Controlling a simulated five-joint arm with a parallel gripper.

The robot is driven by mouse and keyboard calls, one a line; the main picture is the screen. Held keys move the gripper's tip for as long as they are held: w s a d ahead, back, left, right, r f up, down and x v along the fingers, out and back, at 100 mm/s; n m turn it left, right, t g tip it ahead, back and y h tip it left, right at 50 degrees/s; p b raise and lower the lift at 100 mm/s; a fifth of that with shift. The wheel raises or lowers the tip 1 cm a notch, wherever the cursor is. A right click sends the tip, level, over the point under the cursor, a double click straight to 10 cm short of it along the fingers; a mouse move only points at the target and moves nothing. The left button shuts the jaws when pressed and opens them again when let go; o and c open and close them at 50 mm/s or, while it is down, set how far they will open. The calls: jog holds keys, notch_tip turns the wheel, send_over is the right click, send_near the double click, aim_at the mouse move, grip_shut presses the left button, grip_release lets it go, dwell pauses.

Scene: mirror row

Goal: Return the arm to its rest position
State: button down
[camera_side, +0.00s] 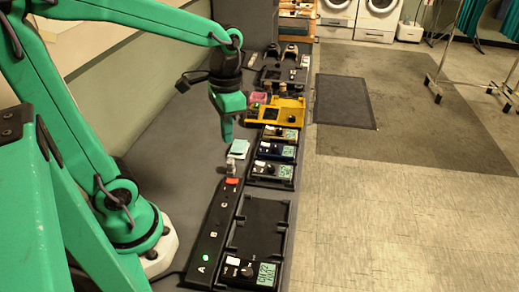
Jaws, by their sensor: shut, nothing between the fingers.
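My gripper (227,131) hangs from the green arm near the middle of the picture, pointing down. It is shut and holds nothing. Its tip is above the dark work surface (170,150), a little above and left of a pale cyan pad (239,148). The arm is extended away from its base, which stands at the lower left.
A black strip (214,237) with a green light and a red part lies in front. Black trays (262,222) hold several small devices with displays. A yellow tray (287,111) sits further back. A wall runs along the left; open floor lies right.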

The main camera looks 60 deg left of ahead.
jog(key=s+d+r+n+t, duration=0.1)
jog(key=s+r+n+t, duration=0.1)
jog(key=r+t, duration=0.3)
jog(key=shift+s+d+t, duration=0.4)
jog(key=shift+s+t, duration=0.2)
jog(key=shift+s, duration=0.25)
dwell(1.1)
